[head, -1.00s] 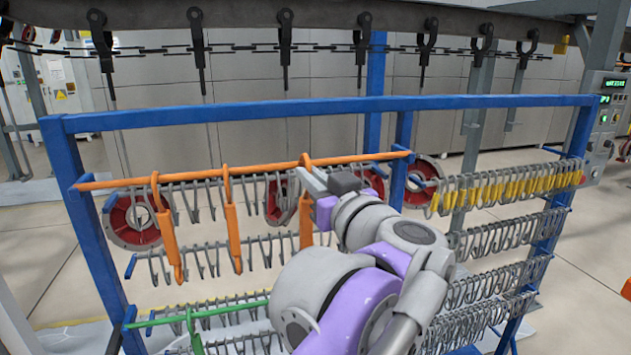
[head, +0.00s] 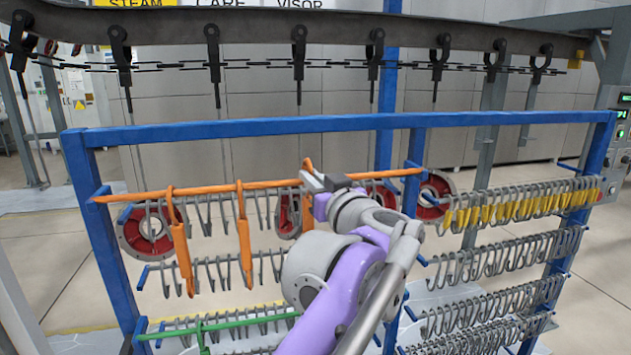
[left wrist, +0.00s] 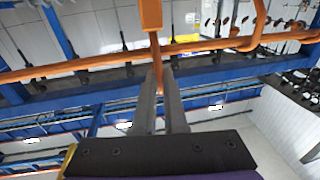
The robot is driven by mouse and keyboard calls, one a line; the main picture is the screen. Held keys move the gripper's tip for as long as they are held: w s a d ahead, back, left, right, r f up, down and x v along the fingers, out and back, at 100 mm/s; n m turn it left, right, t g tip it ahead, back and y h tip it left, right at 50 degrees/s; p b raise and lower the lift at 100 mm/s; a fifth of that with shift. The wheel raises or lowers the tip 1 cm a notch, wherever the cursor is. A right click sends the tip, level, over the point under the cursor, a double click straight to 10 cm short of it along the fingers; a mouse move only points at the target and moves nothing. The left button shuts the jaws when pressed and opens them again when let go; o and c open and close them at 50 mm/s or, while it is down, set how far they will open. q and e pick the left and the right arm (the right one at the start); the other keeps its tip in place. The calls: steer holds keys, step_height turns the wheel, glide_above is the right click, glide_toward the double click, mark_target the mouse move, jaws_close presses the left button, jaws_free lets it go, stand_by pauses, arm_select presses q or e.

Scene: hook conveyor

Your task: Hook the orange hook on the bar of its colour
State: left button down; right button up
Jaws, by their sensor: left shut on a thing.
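The orange bar (head: 211,190) runs across the left half of the blue rack. Two orange hooks hang from it, one at the far left (head: 181,245) and one nearer its middle (head: 243,240). My left gripper (head: 312,178) is at the bar, right of them, shut on a third orange hook (head: 308,212). This hook's top rises just above the bar; I cannot tell whether it rests on it. In the left wrist view the fingers (left wrist: 160,100) pinch its thin shank, which crosses the orange bar (left wrist: 95,68). My right gripper is not in view.
A green bar (head: 240,323) with a green hook is lower left. Rows of grey hooks (head: 500,255) and yellow-marked hooks (head: 520,203) fill the right side. The blue top rail (head: 330,123) and the overhead conveyor (head: 250,30) with dark hangers are above.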

arm_select(q)
steer(key=shift+w+a, duration=0.15)
steer(key=shift+w, duration=0.25)
steer(key=shift+w+f+b, duration=0.3)
steer(key=shift+f, duration=0.5)
steer(key=shift+s+f+b, duration=0.35)
steer(key=shift+f, duration=0.45)
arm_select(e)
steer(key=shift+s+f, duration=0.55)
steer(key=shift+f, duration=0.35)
arm_select(q)
steer(key=shift+w, duration=0.1)
steer(key=c, duration=0.9)
jaws_free()
steer(key=shift+a, duration=0.15)
